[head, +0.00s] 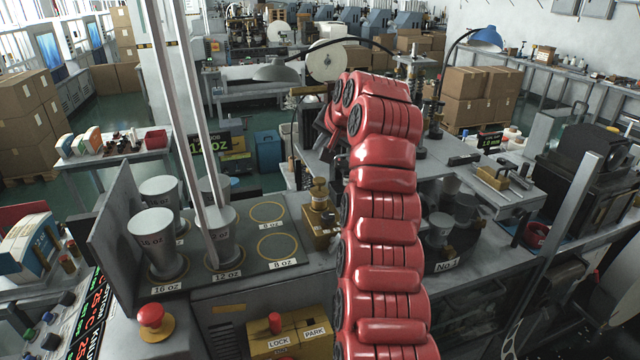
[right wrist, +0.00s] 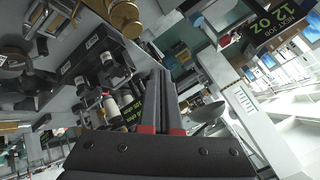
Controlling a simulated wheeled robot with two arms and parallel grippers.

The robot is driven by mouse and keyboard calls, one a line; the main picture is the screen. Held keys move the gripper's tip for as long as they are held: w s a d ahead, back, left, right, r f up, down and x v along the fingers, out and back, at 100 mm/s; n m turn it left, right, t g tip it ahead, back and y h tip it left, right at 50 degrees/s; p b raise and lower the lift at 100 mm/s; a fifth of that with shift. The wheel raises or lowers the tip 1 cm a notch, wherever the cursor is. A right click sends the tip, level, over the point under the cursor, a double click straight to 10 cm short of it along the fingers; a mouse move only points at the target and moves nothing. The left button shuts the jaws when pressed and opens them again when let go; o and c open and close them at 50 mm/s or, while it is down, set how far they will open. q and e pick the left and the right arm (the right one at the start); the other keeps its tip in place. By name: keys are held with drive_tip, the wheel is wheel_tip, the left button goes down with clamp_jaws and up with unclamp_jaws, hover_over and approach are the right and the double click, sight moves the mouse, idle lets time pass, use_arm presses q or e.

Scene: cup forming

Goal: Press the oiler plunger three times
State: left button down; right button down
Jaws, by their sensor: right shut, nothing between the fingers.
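The brass oiler (head: 319,212) stands upright at the right end of the grey cup bench, with its round plunger knob on top. A brass round part (right wrist: 124,18) shows at the top of the right wrist view; I cannot tell for sure that it is the oiler. My right gripper (head: 325,122) is at the far end of my red arm, above and beyond the oiler and apart from it, partly hidden by the arm. In the right wrist view its two dark fingers (right wrist: 160,92) are together with nothing between them. My left gripper is not in view.
Cup forms stand left of the oiler on the bench, with empty rings marked 8 oz (head: 277,246) beside it. A red button (head: 151,317) and a yellow lock box (head: 288,340) are in front. A grey lamp (head: 275,71) hangs behind my right gripper.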

drive_tip(key=b, duration=0.3)
hover_over(318, 179)
drive_tip(key=s, duration=0.1)
drive_tip(key=f, duration=0.4)
drive_tip(key=shift+s+d+f, duration=0.2)
drive_tip(key=shift+f, duration=0.15)
drive_tip(key=shift+d+f+b, duration=0.1)
drive_tip(key=shift+f+b, duration=0.2)
drive_tip(key=shift+f, duration=0.15)
drive_tip(key=shift+r, duration=0.1)
idle(0.7)
drive_tip(key=shift+f+b, duration=0.45)
drive_tip(key=shift+b, duration=0.15)
drive_tip(key=shift+s+f+b, duration=0.1)
drive_tip(key=shift+f+b, duration=0.9)
idle(0.7)
idle(0.3)
drive_tip(key=shift+r+p, duration=0.75)
drive_tip(key=shift+r, duration=0.6)
